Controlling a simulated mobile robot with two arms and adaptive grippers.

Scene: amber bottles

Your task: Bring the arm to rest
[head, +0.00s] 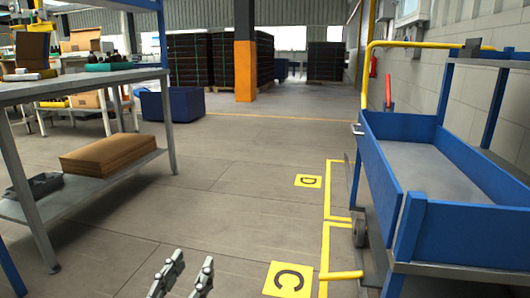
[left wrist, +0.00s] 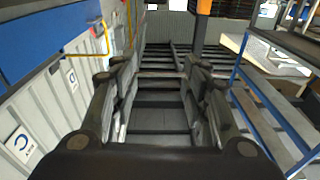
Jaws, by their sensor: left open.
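My left gripper (head: 189,262) shows at the bottom of the head view, left of the middle. Its two grey fingers stand apart with floor showing between them. In the left wrist view the same gripper (left wrist: 158,64) has its fingers spread to either side, with nothing between them but floor further off. It touches nothing that I can see. My right gripper is in neither view. No amber bottle can be made out clearly.
A grey workbench (head: 84,82) with a lower shelf stands at the left, a cardboard box (head: 108,155) on that shelf. A blue cart (head: 458,234) stands at the right. Yellow floor signs C (head: 287,280) and D (head: 308,181) lie between. The middle floor is clear.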

